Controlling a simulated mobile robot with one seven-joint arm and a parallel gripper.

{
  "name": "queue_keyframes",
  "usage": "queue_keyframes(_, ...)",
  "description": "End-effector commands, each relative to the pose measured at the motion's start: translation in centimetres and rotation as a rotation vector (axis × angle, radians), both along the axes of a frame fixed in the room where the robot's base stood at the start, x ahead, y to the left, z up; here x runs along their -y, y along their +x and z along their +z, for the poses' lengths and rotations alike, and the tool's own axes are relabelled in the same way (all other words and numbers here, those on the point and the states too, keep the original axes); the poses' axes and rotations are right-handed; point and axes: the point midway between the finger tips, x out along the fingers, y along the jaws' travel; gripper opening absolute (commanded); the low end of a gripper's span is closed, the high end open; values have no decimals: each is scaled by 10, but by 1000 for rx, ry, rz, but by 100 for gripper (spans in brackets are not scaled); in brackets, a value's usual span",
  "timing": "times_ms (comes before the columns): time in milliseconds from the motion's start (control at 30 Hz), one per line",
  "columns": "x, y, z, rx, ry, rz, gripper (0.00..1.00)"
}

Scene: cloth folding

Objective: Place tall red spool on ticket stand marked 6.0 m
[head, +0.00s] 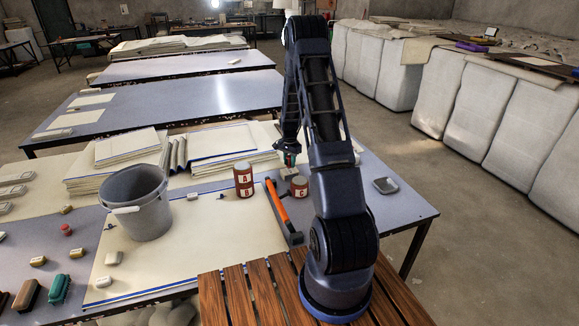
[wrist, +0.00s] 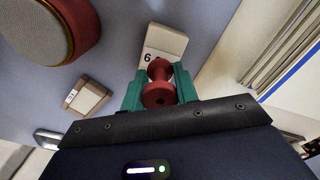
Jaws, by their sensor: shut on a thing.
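The red spool (wrist: 158,92) is between the two green fingers of my gripper (wrist: 159,86) in the wrist view, its round end facing the camera. My gripper is shut on it. A pale ticket stand (wrist: 166,40) lies just beyond the spool; a "6" shows on it, and the rest of its mark is hidden by the spool. I cannot tell whether spool and stand touch. In the head view my gripper (head: 289,150) hangs low over the table's right part, above a small pale block (head: 289,173); the spool is too small to make out there.
Red-brown cans (head: 243,180) (head: 299,188) stand close to my gripper, beside an orange-handled hammer (head: 280,208). Another pale stand (wrist: 87,97) lies to the left in the wrist view. A grey bucket (head: 140,203) and stacked cloth (head: 125,150) are further left. A grey dish (head: 385,185) sits right.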

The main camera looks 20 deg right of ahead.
Motion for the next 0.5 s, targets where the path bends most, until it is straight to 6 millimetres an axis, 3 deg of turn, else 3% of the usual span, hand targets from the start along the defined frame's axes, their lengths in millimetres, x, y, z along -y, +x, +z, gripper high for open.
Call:
queue_keyframes(133,0,0,-20,-1,0,0,8)
queue_keyframes(500,0,0,-24,-1,1,0,8)
